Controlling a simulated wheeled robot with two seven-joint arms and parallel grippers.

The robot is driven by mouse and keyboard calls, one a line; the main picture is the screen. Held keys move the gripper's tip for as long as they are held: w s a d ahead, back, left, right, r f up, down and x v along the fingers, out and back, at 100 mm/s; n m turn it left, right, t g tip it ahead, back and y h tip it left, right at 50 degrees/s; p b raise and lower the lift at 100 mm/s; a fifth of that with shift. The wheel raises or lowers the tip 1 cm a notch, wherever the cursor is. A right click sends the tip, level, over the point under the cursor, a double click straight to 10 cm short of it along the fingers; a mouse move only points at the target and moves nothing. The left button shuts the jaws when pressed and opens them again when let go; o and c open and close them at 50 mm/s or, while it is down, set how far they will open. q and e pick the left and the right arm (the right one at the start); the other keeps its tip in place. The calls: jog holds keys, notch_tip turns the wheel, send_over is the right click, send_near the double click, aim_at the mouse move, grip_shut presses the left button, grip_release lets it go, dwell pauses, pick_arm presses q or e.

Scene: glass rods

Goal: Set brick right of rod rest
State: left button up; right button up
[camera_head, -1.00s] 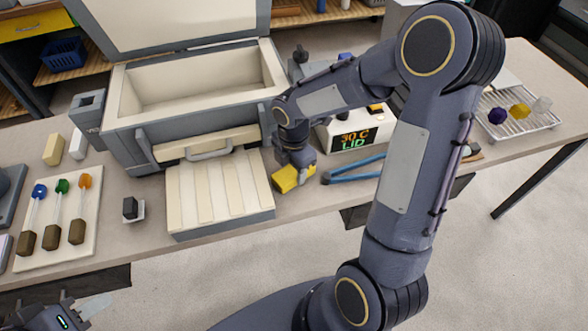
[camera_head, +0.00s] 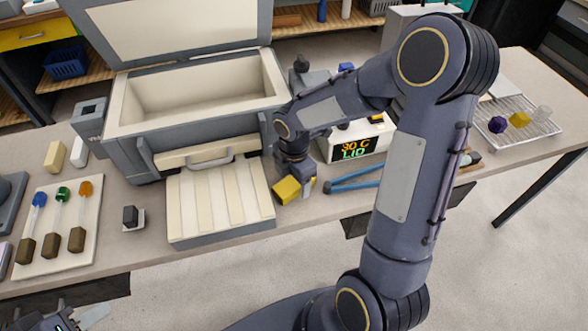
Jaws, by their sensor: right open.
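A yellow brick (camera_head: 287,190) sits at the right edge of a cream ribbed rest (camera_head: 222,200) with a grey front, which looks like the rod rest. The brick appears to be down on the table, slightly turned. My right gripper (camera_head: 296,185) points down over the brick and is open. One grey finger shows at the brick's right side; the other finger is hidden. My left gripper (camera_head: 62,318) is at the lower left corner, cut off by the frame, away from the table's objects; its jaws cannot be made out.
An open kiln (camera_head: 125,122) stands behind the rest. A blue tong-like tool (camera_head: 352,184) and a display box (camera_head: 378,142) are right of the brick. A board (camera_head: 82,200) with three colour-tipped rods lies left. A wire rack (camera_head: 545,130) stands far right.

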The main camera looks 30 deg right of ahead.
aim_at(294, 182)
notch_tip(294, 182, up, 12)
jog(key=s+a+r+m+t+y, duration=0.1)
jog(key=s+a+m+t+y, duration=0.1)
jog(key=s+m, duration=0.6)
jog(key=s+a+r+m+t+y, duration=0.1)
jog(key=s+a+r+m+t, duration=0.1)
jog(key=s+m, duration=0.7)
jog(key=m+t, duration=0.1)
jog(key=m, duration=0.3)
jog(key=shift+r+m+t+y, duration=0.25)
jog(key=shift+m+t+y, duration=0.05)
jog(key=shift+y, duration=0.1)
jog(key=shift+s, duration=0.1)
